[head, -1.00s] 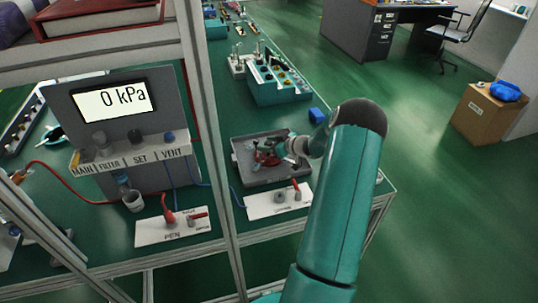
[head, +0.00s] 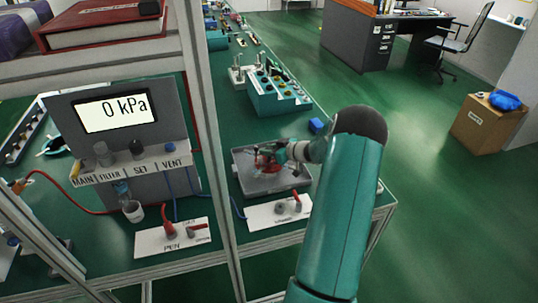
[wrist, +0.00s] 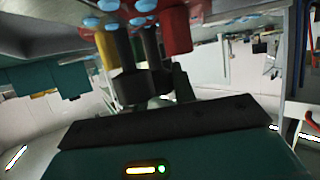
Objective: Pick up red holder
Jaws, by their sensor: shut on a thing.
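The red holder (head: 266,163) shows as a small red shape over the grey tray (head: 240,173) on the green bench, partly covered by my gripper. My gripper (head: 279,153) reaches in from the right and is shut on it. In the wrist view, red (wrist: 177,30) shows at the top, just beyond the dark fingers (wrist: 155,75), with a yellow cylinder and pale blue discs close by. I cannot tell how far the holder is clear of the tray.
A white valve plate (head: 275,213) lies in front of the tray. A frame post (head: 213,150) and the pressure panel (head: 118,140) are at the left.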

